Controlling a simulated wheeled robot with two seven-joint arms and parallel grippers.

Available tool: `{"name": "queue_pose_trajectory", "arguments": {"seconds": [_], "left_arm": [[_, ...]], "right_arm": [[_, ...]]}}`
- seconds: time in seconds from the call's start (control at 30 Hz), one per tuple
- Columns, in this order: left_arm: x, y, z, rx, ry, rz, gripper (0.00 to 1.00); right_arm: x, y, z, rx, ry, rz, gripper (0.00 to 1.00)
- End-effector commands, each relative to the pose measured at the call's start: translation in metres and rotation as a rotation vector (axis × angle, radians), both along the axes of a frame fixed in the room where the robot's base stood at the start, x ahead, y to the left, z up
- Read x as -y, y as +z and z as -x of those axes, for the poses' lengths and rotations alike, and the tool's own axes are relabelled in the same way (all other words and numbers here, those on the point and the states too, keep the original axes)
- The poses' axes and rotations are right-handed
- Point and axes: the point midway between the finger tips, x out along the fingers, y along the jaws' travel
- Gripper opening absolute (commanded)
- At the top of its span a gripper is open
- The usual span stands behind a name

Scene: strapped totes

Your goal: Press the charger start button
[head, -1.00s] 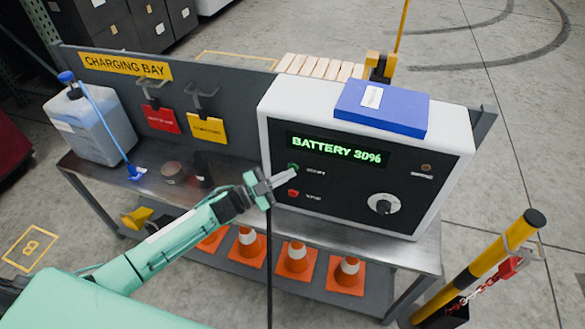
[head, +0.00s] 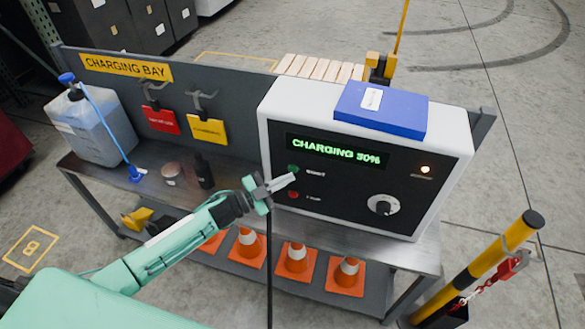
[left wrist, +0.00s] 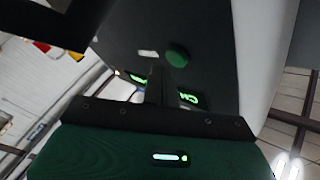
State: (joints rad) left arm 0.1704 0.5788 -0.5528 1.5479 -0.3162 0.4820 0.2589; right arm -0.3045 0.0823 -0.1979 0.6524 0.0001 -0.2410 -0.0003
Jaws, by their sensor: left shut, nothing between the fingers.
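The charger (head: 430,190) is a white box with a black front panel, standing on the bench. Its display (head: 335,149) reads "CHARGING 30%" in green. The green start button (head: 293,169) is at the panel's left, with a red button (head: 293,195) below it. In the left wrist view the green button (left wrist: 178,55) shows clear of the fingers. My left gripper (head: 292,179) is shut and empty, its tip in front of the panel's left side, close to the two buttons; contact cannot be told. My right gripper is not in view.
A lit indicator (head: 425,169) and a white dial (head: 383,204) are on the panel's right. A blue binder-like box (head: 382,108) lies on the charger. A jug (head: 98,125) and a dark bottle (head: 203,170) stand on the bench. A striped post (head: 490,265) stands at right.

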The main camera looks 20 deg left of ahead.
Motion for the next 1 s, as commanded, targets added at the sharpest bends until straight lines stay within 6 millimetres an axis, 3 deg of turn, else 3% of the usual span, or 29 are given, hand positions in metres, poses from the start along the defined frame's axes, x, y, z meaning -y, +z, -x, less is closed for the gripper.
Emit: {"name": "queue_pose_trajectory", "arguments": {"seconds": [0.37,0.8,1.0], "left_arm": [[0.000,0.001,0.004,0.000,0.000,0.000,0.00],[-0.002,0.001,0.045,-0.002,0.000,0.001,0.00],[-0.002,0.001,0.051,0.001,0.001,0.000,0.00]], "right_arm": [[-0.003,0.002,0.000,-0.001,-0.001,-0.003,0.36],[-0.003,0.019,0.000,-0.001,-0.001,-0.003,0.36],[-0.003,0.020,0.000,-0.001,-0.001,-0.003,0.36]]}}
